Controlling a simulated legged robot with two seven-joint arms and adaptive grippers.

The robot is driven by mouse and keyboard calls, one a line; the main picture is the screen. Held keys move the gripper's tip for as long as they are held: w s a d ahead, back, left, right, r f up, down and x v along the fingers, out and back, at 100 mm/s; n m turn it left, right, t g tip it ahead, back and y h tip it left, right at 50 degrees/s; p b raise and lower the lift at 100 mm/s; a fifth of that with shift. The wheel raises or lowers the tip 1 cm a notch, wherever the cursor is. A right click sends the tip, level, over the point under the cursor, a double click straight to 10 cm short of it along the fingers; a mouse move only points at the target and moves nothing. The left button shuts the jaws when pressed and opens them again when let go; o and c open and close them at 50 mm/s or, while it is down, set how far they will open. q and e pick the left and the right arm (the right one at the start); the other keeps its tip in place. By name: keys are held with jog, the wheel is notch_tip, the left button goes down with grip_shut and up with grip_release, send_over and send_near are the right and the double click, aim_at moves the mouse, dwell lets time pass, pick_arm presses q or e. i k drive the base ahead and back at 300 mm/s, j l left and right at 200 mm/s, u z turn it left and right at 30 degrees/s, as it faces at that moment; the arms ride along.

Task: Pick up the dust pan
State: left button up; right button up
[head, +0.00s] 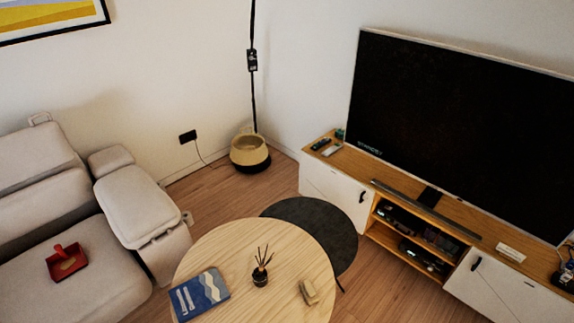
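A red dust pan (67,265) lies on the seat of the light grey sofa (85,290) at the lower left of the head view. A red upright part, which looks like its handle, stands up at its back edge. A tan patch shows inside the pan; I cannot tell what it is. Neither of my grippers is in view.
A round wooden table (215,250) holds a blue book (200,294), a reed diffuser (260,272) and a small tan object (309,292). A dark round table (335,228) is behind it. A TV cabinet (330,185) lines the right. Some wooden floor (215,200) is clear.

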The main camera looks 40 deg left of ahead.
aim_at(62, 264)
jog(key=u, duration=3.15)
